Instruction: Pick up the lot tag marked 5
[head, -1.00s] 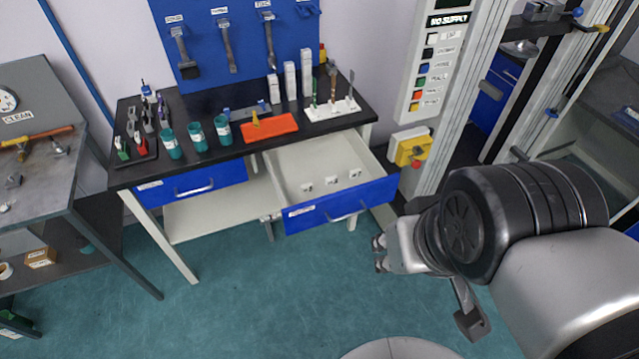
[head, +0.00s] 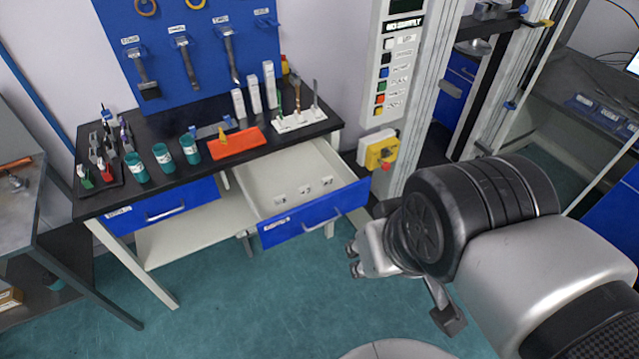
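Several small white lot tags lie in the open drawer (head: 262,205) of the black-topped bench, in the head view. One tag (head: 279,196) is at the left, one (head: 304,189) in the middle and one (head: 327,181) at the right. Their dark marks are too small to read, so I cannot tell which is marked 5. My gripper (head: 352,259) is to the right of and below the drawer front, apart from the tags. Its fingers are small and partly turned away, and I see nothing held in them.
The blue drawer front (head: 315,214) stands out from the bench, with a handle. Teal cups (head: 163,157), an orange mat (head: 236,144) and a white brush stand (head: 300,119) are on the bench top (head: 110,197). A yellow switch box (head: 379,151) is right of the drawer.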

